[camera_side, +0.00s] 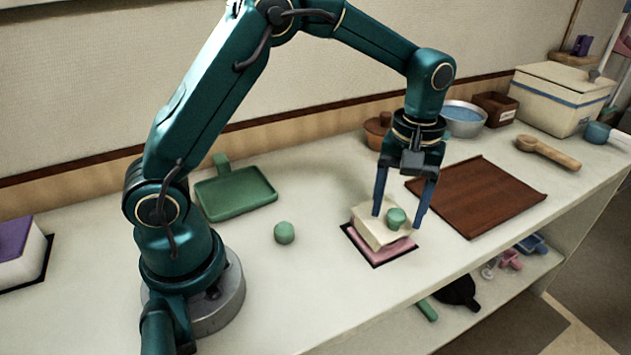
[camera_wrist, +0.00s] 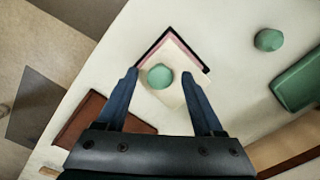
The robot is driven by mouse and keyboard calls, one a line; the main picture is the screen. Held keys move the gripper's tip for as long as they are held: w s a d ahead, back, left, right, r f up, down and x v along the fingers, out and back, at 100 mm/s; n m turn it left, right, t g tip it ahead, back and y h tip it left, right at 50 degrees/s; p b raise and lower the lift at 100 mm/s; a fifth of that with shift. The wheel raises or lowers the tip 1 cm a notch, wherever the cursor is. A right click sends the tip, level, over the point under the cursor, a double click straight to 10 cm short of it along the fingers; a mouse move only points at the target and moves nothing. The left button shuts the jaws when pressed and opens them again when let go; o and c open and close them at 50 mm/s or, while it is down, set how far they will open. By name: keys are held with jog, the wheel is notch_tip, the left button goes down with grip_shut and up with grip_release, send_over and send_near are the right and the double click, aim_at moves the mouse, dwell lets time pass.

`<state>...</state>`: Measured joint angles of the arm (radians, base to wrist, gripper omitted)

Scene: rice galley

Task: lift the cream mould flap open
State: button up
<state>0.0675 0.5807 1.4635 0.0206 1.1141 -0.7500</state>
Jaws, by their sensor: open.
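The cream mould flap (camera_side: 376,233) lies over a pink mould base (camera_side: 372,250) on a dark-edged mat, and a green knob (camera_side: 396,218) stands on the flap. In the wrist view the flap (camera_wrist: 172,94) and the green knob (camera_wrist: 160,76) lie between my fingers. My gripper (camera_side: 404,212) is open, pointing down, with one blue finger on each side of the knob. In the wrist view my gripper (camera_wrist: 160,80) shows a clear gap between each finger and the knob. The far side of the base is hidden by the flap.
A loose green piece (camera_side: 284,232) and a green tray (camera_side: 236,194) lie left of the mould. A brown wooden board (camera_side: 476,196) lies to its right. Pots, a blue-filled bowl (camera_side: 462,118) and a cream box (camera_side: 562,97) stand behind. The counter's front edge is close.

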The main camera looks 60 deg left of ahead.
aim_at(390, 210)
jog(key=shift+f, duration=0.1)
grip_shut()
jog(key=shift+a, duration=0.1)
jog(key=shift+a+r+h, duration=0.95)
jog(key=shift+a+h, duration=0.25)
jog(key=shift+h, duration=0.3)
jog(key=a+h, duration=0.2)
jog(key=a+r+h, duration=0.1)
jog(key=a+h, duration=0.1)
jog(key=shift+r+h, duration=0.15)
jog(key=shift+h, duration=0.15)
jog(key=shift+a+f+h, duration=0.25)
jog(key=shift+a+h, duration=1.2)
jog(key=shift+h, duration=0.2)
jog(key=shift+a+f+h, duration=0.2)
jog(key=shift+a+h, duration=1.25)
jog(key=shift+h, duration=0.2)
jog(key=shift+a, duration=0.1)
